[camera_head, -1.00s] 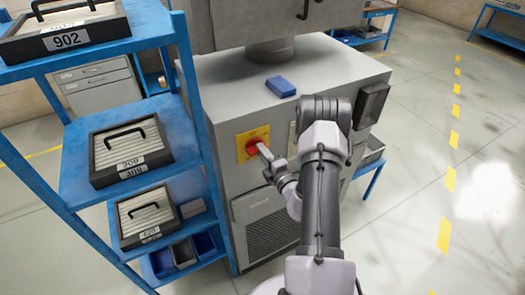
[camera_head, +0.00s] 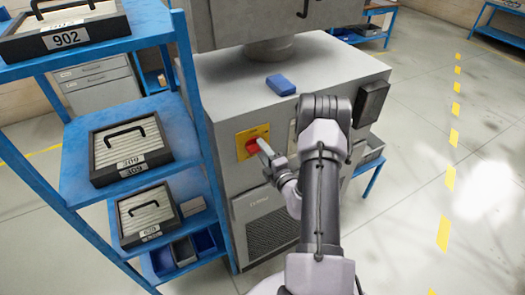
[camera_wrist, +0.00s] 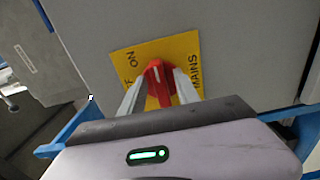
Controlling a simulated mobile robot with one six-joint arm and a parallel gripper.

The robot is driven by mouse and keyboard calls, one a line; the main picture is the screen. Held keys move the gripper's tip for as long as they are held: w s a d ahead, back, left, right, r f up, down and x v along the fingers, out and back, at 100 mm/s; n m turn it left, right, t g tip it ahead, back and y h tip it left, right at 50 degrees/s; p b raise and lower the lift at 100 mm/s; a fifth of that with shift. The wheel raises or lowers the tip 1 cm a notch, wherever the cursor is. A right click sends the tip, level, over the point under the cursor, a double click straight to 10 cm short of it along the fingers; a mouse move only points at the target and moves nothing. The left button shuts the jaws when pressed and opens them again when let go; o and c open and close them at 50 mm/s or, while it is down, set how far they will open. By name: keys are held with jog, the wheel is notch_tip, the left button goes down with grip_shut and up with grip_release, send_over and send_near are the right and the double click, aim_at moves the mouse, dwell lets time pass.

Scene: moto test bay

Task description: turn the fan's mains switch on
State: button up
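The mains switch is a red knob (camera_head: 252,147) on a yellow plate (camera_head: 242,137) on the front of the grey fan cabinet (camera_head: 222,105). In the wrist view the red knob (camera_wrist: 160,82) sits between the two fingers of my gripper (camera_wrist: 162,88); both fingers lie against its sides, so the gripper is shut on it. The yellow plate (camera_wrist: 186,45) appears turned, with ON at its upper left, the end of another word below that, and MAINS at the right. The knob's pale mark points toward the picture's top. In the head view my gripper (camera_head: 264,148) reaches the knob from the right.
A blue shelf rack (camera_head: 190,95) with numbered cases stands close at the left of the cabinet. A blue block (camera_head: 281,85) lies on the cabinet top. A dark box (camera_head: 371,103) sticks out on the cabinet's right side. The floor at the right is open.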

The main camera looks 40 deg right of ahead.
jog(key=shift+s, duration=0.1)
jog(key=b+v, duration=0.3)
jog(key=v, duration=1.4)
jog(key=shift+s, duration=0.15)
